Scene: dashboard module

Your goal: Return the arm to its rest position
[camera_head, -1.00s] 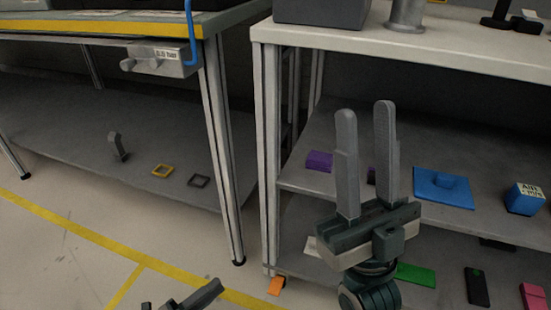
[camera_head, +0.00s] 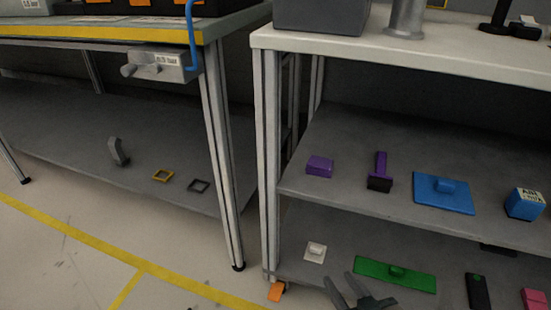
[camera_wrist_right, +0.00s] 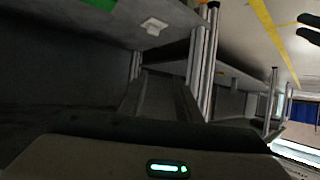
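My right gripper (camera_head: 358,290) is at the bottom edge of the head view, in front of the lower shelf of the right-hand rack. Its two grey fingers are spread apart and nothing is between them. In the right wrist view the fingers (camera_wrist_right: 160,98) also stand apart, with a gap between them. My left gripper is not in the head view. Two dark finger-like shapes (camera_wrist_right: 309,27) at the top right of the right wrist view may be its fingers, but I cannot be sure.
The rack's middle shelf (camera_head: 335,200) holds purple and blue parts. Its lower shelf (camera_head: 335,272) holds a white part (camera_head: 315,252), a green plate (camera_head: 395,272) and others. A workbench leg (camera_head: 222,160) stands at left. The floor (camera_head: 60,250) is clear.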

